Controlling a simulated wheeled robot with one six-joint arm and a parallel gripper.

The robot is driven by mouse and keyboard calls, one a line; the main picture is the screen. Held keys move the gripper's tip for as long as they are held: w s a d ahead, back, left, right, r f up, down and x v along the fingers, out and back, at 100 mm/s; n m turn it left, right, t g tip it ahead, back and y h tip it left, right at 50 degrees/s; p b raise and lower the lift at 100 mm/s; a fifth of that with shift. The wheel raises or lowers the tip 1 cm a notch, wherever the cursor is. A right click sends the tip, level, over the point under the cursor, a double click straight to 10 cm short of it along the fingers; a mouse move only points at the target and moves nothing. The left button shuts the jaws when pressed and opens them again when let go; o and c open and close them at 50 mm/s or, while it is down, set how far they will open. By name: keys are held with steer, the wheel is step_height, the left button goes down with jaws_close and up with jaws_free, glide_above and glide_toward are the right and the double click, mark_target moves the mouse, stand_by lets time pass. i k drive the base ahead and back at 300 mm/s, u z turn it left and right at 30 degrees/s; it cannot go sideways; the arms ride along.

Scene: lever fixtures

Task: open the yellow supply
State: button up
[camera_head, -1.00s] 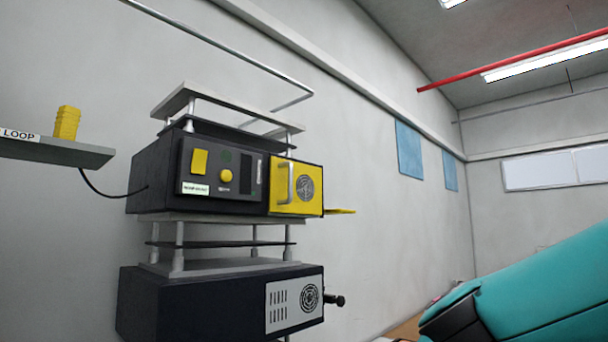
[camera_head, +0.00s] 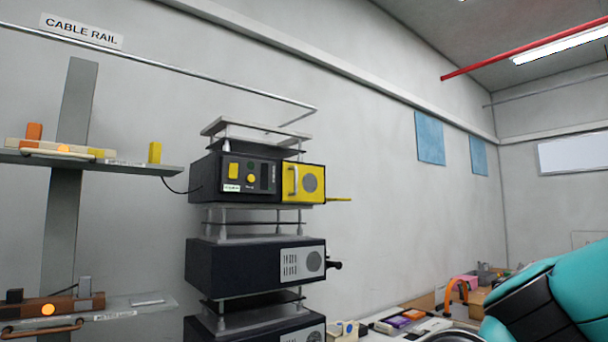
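The yellow supply is a dark box (camera_head: 235,178) at the top of a stack of similar units. Its front has a yellow switch plate (camera_head: 233,171), a round yellow knob (camera_head: 251,178) and a yellow panel (camera_head: 303,183) with a pale vertical handle (camera_head: 293,183) and a round grille. A flat yellow piece (camera_head: 338,199) sticks out to the right of the panel. I cannot tell whether the panel is a door. My teal arm is at the lower right, apart from the stack. My gripper is outside the view.
Dark units (camera_head: 215,262) stand below on posts. Wall shelves (camera_head: 30,157) with coloured fixtures are on the left, and a cable runs from one to the supply. A cluttered bench (camera_head: 400,322) lies at the lower right. A metal rail (camera_head: 200,75) runs above.

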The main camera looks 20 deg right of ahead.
mark_target(299, 184)
steer(key=z, duration=0.75)
steer(key=i, duration=1.15)
steer(key=u, duration=0.15)
